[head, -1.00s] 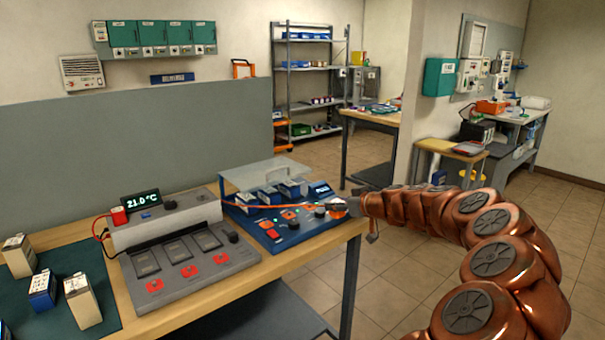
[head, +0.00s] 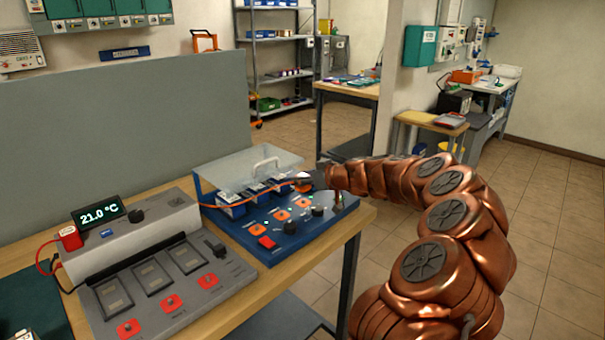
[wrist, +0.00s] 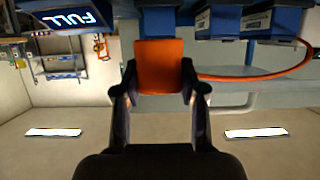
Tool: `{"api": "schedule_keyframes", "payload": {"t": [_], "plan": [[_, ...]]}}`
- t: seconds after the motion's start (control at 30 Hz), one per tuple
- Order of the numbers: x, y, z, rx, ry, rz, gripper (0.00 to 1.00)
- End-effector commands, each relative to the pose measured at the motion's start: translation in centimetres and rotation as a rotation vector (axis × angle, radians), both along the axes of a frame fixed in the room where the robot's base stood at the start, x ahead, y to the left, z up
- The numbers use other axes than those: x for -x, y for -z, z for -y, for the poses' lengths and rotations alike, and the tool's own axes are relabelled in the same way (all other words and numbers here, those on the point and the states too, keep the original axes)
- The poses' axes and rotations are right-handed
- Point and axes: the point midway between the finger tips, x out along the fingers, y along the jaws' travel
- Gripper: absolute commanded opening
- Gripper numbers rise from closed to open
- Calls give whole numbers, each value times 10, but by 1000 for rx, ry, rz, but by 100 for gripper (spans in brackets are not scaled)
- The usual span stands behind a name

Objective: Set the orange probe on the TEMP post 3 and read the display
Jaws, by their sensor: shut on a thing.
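My gripper (wrist: 158,84) is shut on the orange probe (wrist: 160,62) in the wrist view. In the head view my gripper (head: 316,182) is over the right part of the blue charger (head: 262,240). An orange cable (head: 262,191) runs from the probe across to the left. The display (head: 100,214) on the grey unit (head: 160,240) reads 21.0 °C. I cannot make out which post is TEMP post 3, nor tell whether the probe touches one.
A clear lid (head: 240,170) with a handle is over the blue batteries (head: 230,211) at the charger's back. The bench's right edge (head: 358,222) is close to the charger. Open tiled floor (head: 470,225) lies to the right.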

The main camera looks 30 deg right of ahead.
Motion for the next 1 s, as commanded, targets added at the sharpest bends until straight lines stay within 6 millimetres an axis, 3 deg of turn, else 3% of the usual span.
{"api": "schedule_keyframes", "payload": {"t": [0.4, 1.0], "plan": [[0, 34, 1, -3, 1, -1, 0], [1, 37, 1, -1, 1, 0, 0]]}}
